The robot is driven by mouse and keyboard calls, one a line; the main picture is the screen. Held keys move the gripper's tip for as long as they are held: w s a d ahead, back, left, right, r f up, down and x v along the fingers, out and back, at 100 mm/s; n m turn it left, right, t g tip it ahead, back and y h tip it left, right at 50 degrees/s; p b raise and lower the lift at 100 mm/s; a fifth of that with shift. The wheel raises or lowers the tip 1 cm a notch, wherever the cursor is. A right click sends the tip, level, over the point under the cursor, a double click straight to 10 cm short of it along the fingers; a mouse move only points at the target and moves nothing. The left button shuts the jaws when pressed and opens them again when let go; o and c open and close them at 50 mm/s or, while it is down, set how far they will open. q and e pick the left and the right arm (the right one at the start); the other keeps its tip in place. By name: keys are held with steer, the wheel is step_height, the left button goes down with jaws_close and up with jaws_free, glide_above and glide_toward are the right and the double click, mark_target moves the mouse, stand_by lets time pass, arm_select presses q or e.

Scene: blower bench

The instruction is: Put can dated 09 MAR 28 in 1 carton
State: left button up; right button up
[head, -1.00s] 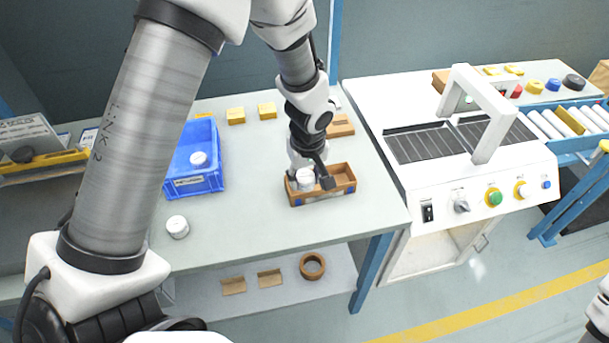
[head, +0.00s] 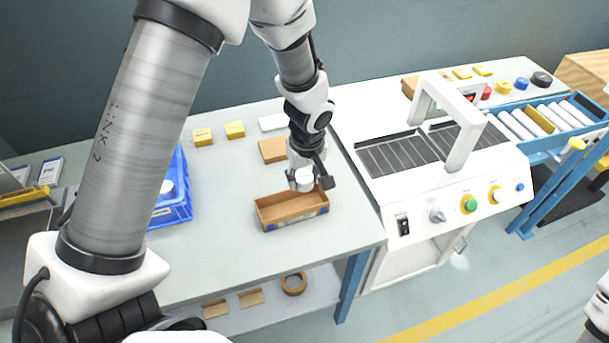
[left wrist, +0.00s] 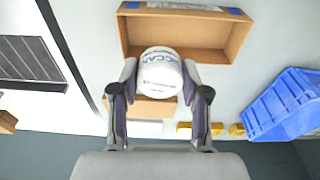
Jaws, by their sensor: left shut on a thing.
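My left gripper (head: 312,183) is shut on a white can (head: 303,178) and holds it over the far right part of the open brown carton (head: 266,220). In the left wrist view, the can (left wrist: 160,75) sits between the two fingers (left wrist: 159,98) and overlaps the carton's far wall (left wrist: 212,55). Lettering ending in "CAN" shows on its top; I cannot read a date. The carton's visible inside is empty. Another white can (head: 166,188) is in the blue crate (head: 170,214), partly behind my left arm. My right gripper is not in view.
A flat brown carton piece (head: 272,150) and yellow blocks (head: 202,137) lie behind the carton. The white machine (head: 450,200) with a raised arch stands close on the right. Bench space in front of the carton is clear.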

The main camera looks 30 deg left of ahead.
mark_target(306, 180)
arm_select(q)
steer(key=shift+s+f+b, duration=0.1)
steer(key=shift+f+b, duration=0.25)
steer(key=shift+f, duration=0.25)
step_height(306, 180, down, 2)
steer(key=shift+f+b, duration=0.15)
steer(key=shift+b, duration=0.9)
step_height(306, 180, down, 5)
steer(key=b, duration=0.5)
steer(key=o, duration=1.2)
steer(key=r, duration=0.8)
steer(key=d+r, duration=0.1)
steer(key=r, duration=0.3)
steer(key=shift+s, duration=0.35)
